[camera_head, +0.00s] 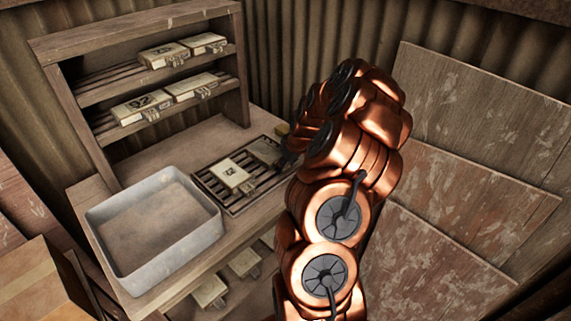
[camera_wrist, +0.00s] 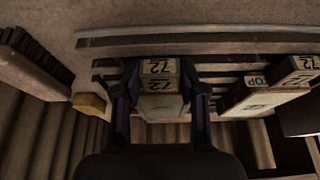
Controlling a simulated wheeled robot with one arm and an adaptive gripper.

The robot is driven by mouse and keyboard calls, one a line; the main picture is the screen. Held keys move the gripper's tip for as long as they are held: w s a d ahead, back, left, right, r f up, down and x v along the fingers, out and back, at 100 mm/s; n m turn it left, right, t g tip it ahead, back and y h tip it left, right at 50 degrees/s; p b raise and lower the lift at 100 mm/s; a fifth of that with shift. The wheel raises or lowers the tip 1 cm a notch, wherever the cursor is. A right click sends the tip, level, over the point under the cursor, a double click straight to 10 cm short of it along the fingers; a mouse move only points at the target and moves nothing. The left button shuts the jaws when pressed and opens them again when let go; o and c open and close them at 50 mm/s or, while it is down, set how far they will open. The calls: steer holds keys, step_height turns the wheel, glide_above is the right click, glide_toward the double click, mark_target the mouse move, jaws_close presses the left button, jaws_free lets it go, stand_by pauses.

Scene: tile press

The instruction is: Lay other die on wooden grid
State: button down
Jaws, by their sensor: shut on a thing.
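My gripper (camera_wrist: 160,88) is shut on a pale die (camera_wrist: 158,82) marked 72, with a finger on each side of it. In the head view this die (camera_head: 265,151) shows at the far right part of the wooden grid (camera_head: 239,209), partly behind my gripper (camera_head: 287,160). It is level and at or just over the slats; I cannot tell if it touches them. Another pale die (camera_head: 230,174) lies on the grid to its left; in the wrist view it is at the right (camera_wrist: 250,100). The grid's slats (camera_wrist: 220,67) run behind the held die.
A grey metal tray (camera_head: 190,249) stands left of the grid. A shelf rack (camera_head: 100,160) behind holds several dies (camera_head: 165,55). A small yellow block (camera_wrist: 90,103) sits beside the grid, also in the head view (camera_head: 282,129). More dies (camera_head: 245,262) lie below the bench.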

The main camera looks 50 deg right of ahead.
steer(key=c, duration=0.7)
jaws_free()
steer(key=shift+o, duration=0.2)
steer(key=shift+r, duration=0.1)
steer(key=shift+r, duration=0.15)
steer(key=b+v, duration=0.2)
steer(key=v, duration=0.9)
steer(key=shift+s+a+r+b, duration=0.15)
steer(key=shift+r+b, duration=0.2)
steer(key=s+a+r+n+g+y, duration=0.1)
steer(key=s+a+r, duration=0.1)
steer(key=a, duration=1.1)
steer(key=s+a+r+n+g, duration=0.1)
steer(key=s+a+r+g, duration=0.15)
steer(key=a, duration=1.05)
steer(key=s+a+f+m+g, duration=0.1)
steer(key=s+a, duration=0.5)
steer(key=s, duration=0.4)
steer(key=s+a+f+g+h, duration=0.1)
steer(key=s+a+g, duration=0.1)
steer(key=s+a, duration=0.4)
steer(key=s, duration=0.4)
steer(key=shift+s+m, duration=0.2)
steer(key=shift+m, duration=0.2)
